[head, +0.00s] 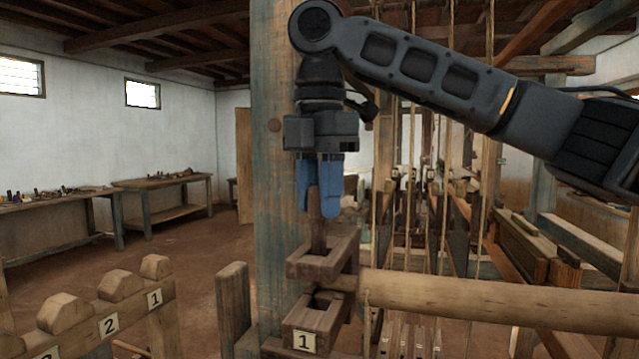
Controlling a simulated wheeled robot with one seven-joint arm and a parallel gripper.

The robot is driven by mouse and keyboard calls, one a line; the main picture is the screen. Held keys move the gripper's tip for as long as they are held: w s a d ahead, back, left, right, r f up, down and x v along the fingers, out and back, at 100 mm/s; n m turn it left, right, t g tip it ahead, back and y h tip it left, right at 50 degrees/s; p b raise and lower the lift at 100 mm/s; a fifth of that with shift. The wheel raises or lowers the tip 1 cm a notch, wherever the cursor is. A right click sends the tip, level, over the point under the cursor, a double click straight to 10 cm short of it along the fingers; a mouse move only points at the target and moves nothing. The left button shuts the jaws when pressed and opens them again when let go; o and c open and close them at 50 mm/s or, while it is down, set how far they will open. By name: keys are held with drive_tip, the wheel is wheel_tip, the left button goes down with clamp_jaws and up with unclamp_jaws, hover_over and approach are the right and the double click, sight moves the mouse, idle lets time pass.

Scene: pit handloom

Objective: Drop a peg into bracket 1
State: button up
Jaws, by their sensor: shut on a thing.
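My gripper (319,205) points straight down at the middle of the head view, its blue fingers shut on a dark wooden peg (317,232). The peg hangs upright below the fingers, and its lower end meets the upper collar of bracket 1. Whether the tip is inside the opening or just behind the rim I cannot tell. Bracket 1 (304,341) is a dark wooden fitting with an upper square collar (318,267) and a lower block that bears a label "1". It sits against the weathered post. The top of the peg is hidden between the fingers.
The thick blue-grey post (275,160) stands just behind my gripper. A round wooden beam (490,303) runs right from the bracket. Vertical cords (487,130) hang at right. A rail with numbered labels (108,325) stands at lower left. Workbenches (60,215) line the far wall.

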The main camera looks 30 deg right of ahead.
sight(319, 224)
drive_tip(key=shift+f+b, duration=0.55)
drive_tip(key=shift+f, duration=1.6)
drive_tip(key=o, duration=1.1)
wheel_tip(319, 224, up, 8)
drive_tip(key=shift+f, duration=0.15)
wheel_tip(319, 224, up, 5)
drive_tip(key=p, duration=0.5)
drive_tip(key=shift+f+p, duration=0.1)
drive_tip(key=shift+p, duration=0.2)
drive_tip(key=shift+r, duration=1.1)
